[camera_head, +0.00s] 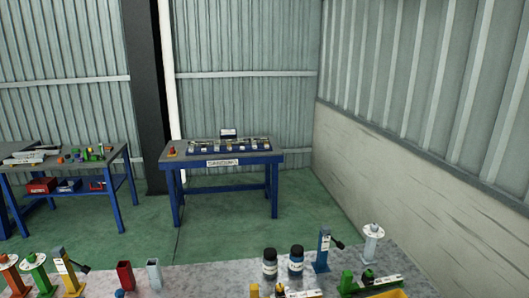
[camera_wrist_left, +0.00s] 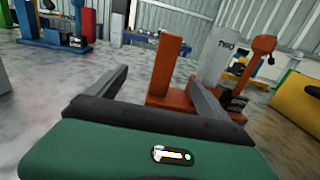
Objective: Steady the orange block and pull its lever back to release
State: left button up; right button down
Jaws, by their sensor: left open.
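The orange block (camera_wrist_left: 168,68) stands upright on the grey bench top in the left wrist view, with an orange foot low in front. An orange post with a rounded head (camera_wrist_left: 262,48) stands to its right and may be the lever; I cannot tell how they join. My left gripper (camera_wrist_left: 157,77) is open, its two dark fingers pointing toward the block. The block appears between or just beyond the fingertips; contact is not clear. My right gripper is in neither view.
A black box (camera_wrist_left: 235,102) sits right of the fingers, and a yellow body (camera_wrist_left: 303,103) is at the right. Several coloured fixtures line the bench, including a yellow post (camera_head: 66,268) and dark jars (camera_head: 296,261).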

pick_arm(q)
jog(key=s, duration=0.7)
jog(key=s+d, duration=0.1)
jog(key=s, duration=0.3)
jog(key=shift+s, duration=0.35)
jog(key=shift+f, duration=0.1)
